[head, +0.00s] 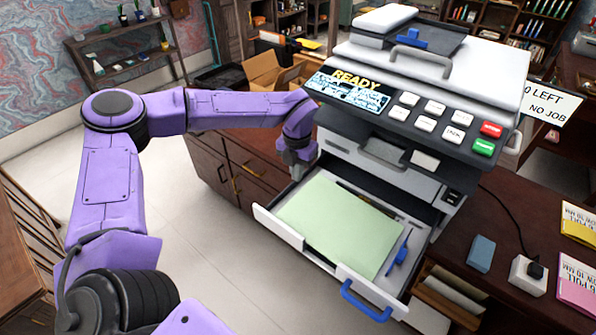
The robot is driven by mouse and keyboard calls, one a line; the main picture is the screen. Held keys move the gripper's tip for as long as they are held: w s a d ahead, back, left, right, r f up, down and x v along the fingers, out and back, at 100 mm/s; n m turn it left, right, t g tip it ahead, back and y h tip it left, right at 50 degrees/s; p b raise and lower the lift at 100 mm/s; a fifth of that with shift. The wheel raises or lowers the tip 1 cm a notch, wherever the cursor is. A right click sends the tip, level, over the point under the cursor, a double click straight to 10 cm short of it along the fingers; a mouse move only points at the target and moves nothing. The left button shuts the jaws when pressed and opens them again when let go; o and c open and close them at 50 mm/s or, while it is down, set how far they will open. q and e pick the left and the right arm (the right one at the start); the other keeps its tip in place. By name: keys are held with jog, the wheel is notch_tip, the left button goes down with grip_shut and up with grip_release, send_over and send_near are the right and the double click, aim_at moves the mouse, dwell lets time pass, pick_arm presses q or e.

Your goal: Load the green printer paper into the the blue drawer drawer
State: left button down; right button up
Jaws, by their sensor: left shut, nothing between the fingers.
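The light green printer paper (338,222) lies flat inside a pulled-out white printer drawer (278,228) with a blue handle (366,301). A blue slider (399,250) stands in the drawer to the right of the paper. My left gripper (298,170) is shut and empty, pointing down near the drawer's back left corner, left of the printer body. It looks apart from the paper, but I cannot tell whether it touches the drawer. My right gripper is not in view.
The printer (412,110) stands on a dark wooden desk (478,212). A blue block (481,253), a white socket box (528,274), a yellow pack (580,225) and a pink pack (577,284) lie at right. Cardboard boxes (275,72) stand behind.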

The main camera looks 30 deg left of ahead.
pick_arm(q)
notch_tip(320, 180, down, 6)
jog(key=b, duration=0.4)
jog(key=shift+r, duration=0.15)
